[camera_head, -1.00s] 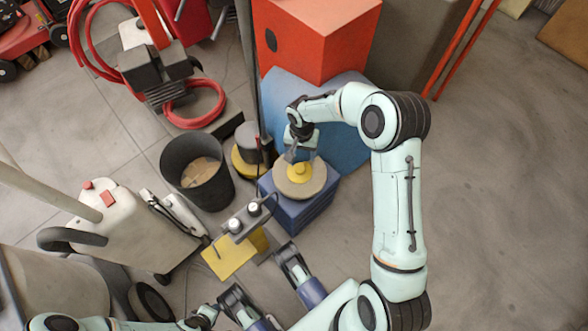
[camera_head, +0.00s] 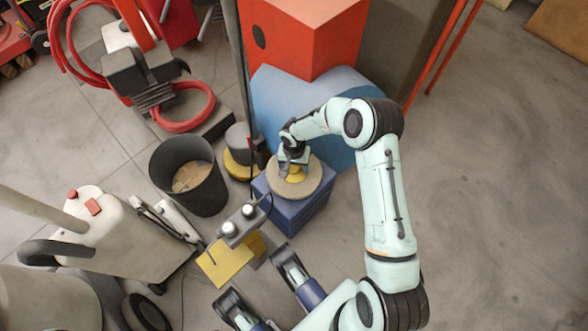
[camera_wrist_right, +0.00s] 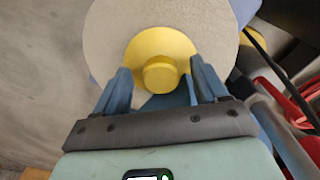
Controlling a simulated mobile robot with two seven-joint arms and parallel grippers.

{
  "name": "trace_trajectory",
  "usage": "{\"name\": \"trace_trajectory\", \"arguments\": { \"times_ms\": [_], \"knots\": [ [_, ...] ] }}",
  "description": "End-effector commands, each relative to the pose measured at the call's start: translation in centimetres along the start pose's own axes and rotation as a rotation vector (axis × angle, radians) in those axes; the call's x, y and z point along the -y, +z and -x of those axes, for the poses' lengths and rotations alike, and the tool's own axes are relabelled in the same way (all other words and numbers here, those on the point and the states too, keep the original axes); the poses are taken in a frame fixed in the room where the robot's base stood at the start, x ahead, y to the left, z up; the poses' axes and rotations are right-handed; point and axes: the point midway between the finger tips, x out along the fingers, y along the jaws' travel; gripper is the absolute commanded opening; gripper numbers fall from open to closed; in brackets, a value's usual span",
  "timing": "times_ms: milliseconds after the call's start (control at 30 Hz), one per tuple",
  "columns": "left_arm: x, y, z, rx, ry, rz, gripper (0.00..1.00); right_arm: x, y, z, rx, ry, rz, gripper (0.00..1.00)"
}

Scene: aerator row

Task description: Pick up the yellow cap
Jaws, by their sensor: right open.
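The yellow cap (camera_head: 296,176) sits in the middle of a round beige disc (camera_head: 312,183) on top of a blue box (camera_head: 299,215) in the head view. My right gripper (camera_head: 291,168) is right over the cap and partly hides it. In the right wrist view the cap (camera_wrist_right: 160,58) is round, with a wide flange and a raised middle knob. The two blue fingers of my right gripper (camera_wrist_right: 160,80) are apart, one on each side of the knob. I cannot tell whether they touch the cap.
A black bin (camera_head: 189,176) stands left of the blue box, and a dark pole (camera_head: 240,70) rises beside it. A large orange box (camera_head: 305,38) is behind, over a blue surface (camera_head: 285,95). A beige machine (camera_head: 108,235) is at the left. The floor (camera_head: 500,180) at right is clear.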

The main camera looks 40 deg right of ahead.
Motion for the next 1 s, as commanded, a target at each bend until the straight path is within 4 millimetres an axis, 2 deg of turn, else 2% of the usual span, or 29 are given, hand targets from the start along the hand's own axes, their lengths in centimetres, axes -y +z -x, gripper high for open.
{"name": "trace_trajectory", "arguments": {
  "times_ms": [67, 267, 733, 867, 1000],
  "knots": [
    [0.0, 0.0, 0.0, -0.001, 0.000, 0.000, 0.43, 0.0, 0.0, 0.0, 0.000, 0.000, 0.000, 0.72],
    [-0.1, 0.0, 0.0, -0.002, 0.001, -0.001, 0.43, 0.0, 0.0, 0.0, 0.000, 0.000, 0.000, 0.11],
    [-0.2, -0.2, 0.2, -0.010, 0.005, -0.004, 0.43, 0.0, 0.1, 0.5, 0.002, 0.001, 0.001, 0.12],
    [-0.7, -0.7, 0.6, -0.030, 0.014, -0.011, 0.43, 0.0, 0.0, 1.9, -0.001, 0.000, 0.000, 0.12],
    [-1.5, -1.7, 1.5, -0.072, 0.031, -0.023, 0.43, 0.0, -0.1, 4.5, -0.003, -0.001, 0.000, 0.12]
  ]
}}
